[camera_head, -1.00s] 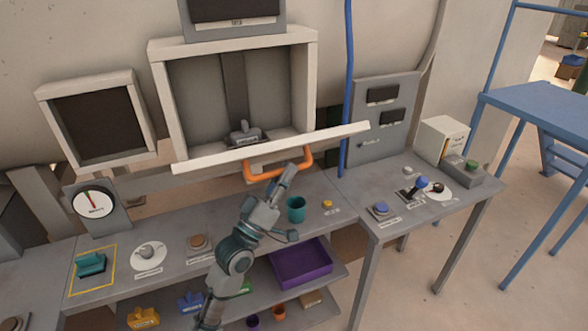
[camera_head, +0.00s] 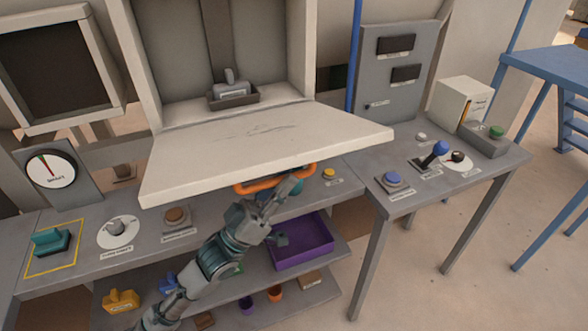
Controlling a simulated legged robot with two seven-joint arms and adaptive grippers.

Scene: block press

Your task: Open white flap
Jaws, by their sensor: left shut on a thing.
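The white flap (camera_head: 262,148) is hinged at the bottom of a white-framed box and slopes out and down over the bench, its inner face showing. An orange handle (camera_head: 255,187) sits under its front edge. The fingertips are partly hidden against the handle. My right gripper is not in view.
Inside the open box is a grey block in a dark holder (camera_head: 233,91). The bench (camera_head: 75,258) carries a teal block (camera_head: 50,242), knobs and buttons. A purple tray (camera_head: 302,243) lies below. A teal cup is mostly hidden behind the gripper. A blue pole (camera_head: 354,60) stands right of the box.

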